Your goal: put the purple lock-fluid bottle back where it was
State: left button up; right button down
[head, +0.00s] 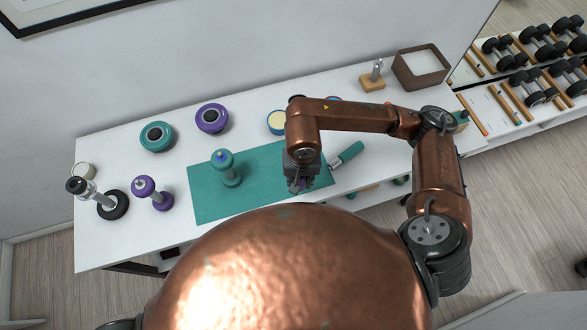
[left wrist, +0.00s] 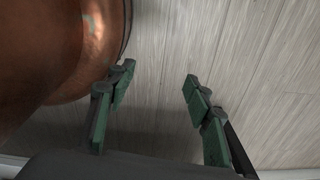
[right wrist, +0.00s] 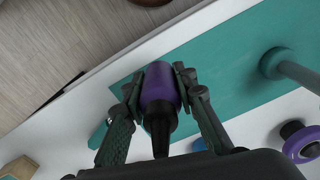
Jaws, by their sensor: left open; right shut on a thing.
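The purple lock-fluid bottle (right wrist: 160,85) has a black nozzle and is between the fingers of my right gripper (right wrist: 160,100) in the right wrist view. The right gripper is shut on it. In the head view the right gripper (head: 302,186) hangs over the right part of the teal mat (head: 215,205) and mostly hides the bottle. How high the bottle is above the mat I cannot tell. My left gripper (left wrist: 158,78) is open and empty over the wooden floor in the left wrist view; it is not visible in the head view.
A teal-handled tool (head: 347,153) lies right of the gripper. A cream-topped tin (head: 277,122), purple disc (head: 211,118) and teal disc (head: 157,137) sit behind.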

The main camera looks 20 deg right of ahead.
jog(key=w+f, duration=0.2)
jog(key=w, duration=0.1)
jog(key=w+f, duration=0.2)
jog(key=w+f+p, duration=0.1)
jog(key=w+f, duration=0.2)
jog(key=shift+w+d, duration=0.3)
jog(key=shift+w+f, duration=0.35)
jog(key=shift+f, duration=0.05)
notch_tip(320, 180, down, 3)
jog(key=shift+w+r+p, duration=0.1)
jog(key=shift+p, duration=0.45)
pick_arm(q)
jog(key=shift+w+d+r, duration=0.1)
jog(key=shift+w+r, duration=0.3)
jog(key=shift+r, duration=0.2)
jog(key=shift+w+r, duration=0.4)
jog(key=shift+r, duration=0.2)
pick_arm(e)
jog(key=shift+f, duration=0.2)
pick_arm(q)
jog(key=shift+f, duration=0.1)
pick_arm(e)
jog(key=shift+f, duration=0.1)
jog(key=shift+f+b, duration=0.1)
jog(key=shift+b, duration=0.2)
jog(key=c, duration=1.6)
grip_release()
pick_arm(q)
jog(key=shift+f, duration=0.1)
